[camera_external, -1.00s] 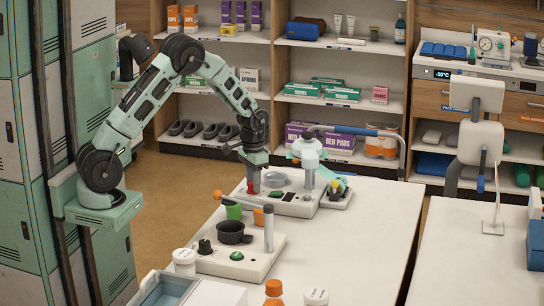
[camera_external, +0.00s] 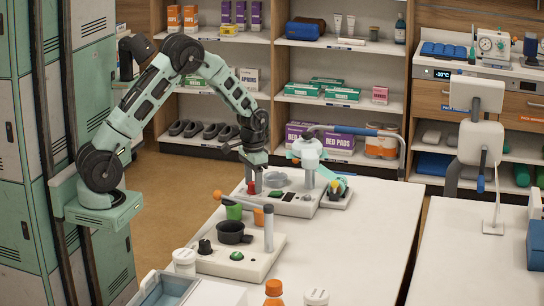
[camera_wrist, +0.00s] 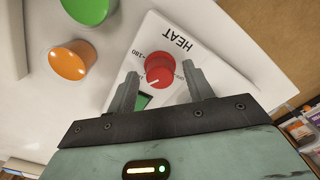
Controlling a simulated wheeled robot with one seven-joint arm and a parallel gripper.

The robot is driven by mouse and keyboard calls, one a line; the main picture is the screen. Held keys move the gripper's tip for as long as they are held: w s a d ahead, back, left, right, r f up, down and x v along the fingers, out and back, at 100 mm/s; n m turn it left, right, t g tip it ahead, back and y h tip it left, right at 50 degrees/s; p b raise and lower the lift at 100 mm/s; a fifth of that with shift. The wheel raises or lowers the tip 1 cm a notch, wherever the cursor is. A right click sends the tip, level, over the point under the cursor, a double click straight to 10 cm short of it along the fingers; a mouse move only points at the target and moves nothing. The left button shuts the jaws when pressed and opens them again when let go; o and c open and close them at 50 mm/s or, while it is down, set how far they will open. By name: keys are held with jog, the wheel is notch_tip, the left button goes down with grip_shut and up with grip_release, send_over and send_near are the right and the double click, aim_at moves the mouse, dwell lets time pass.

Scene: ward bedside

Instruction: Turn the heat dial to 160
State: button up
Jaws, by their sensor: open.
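The red heat dial (camera_wrist: 159,68) sits on a white panel marked HEAT in the wrist view. Its pale pointer line points to the lower left in that view. A 180 mark is readable left of the dial; other scale marks are partly hidden or too small to read. My gripper (camera_wrist: 159,72) is open, one finger on each side of the dial, with visible gaps. In the external view the red dial (camera_external: 251,188) shows below my gripper (camera_external: 254,183) on the far unit. A dark green display (camera_wrist: 142,101) beside the dial is partly covered by a finger.
In the external view a nearer unit holds a dark pot (camera_external: 234,232) and an upright post (camera_external: 268,228). A blue-handled lever (camera_external: 355,130) rises behind.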

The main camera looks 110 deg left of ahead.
aim_at(253, 183)
notch_tip(253, 183, up, 17)
jog(key=b, duration=0.1)
jog(key=shift+r, duration=0.2)
dwell(0.4)
jog(key=s+d+f, duration=0.4)
jog(key=s+d, duration=0.3)
jog(key=d, duration=0.4)
jog(key=s+d+f+m, duration=0.1)
jog(key=s+d+f, duration=0.2)
jog(key=s+d, duration=0.4)
jog(key=d, duration=0.4)
jog(key=shift+f+y, duration=0.3)
jog(key=shift+f, duration=0.1)
jog(key=shift+a, duration=0.1)
dwell(1.0)
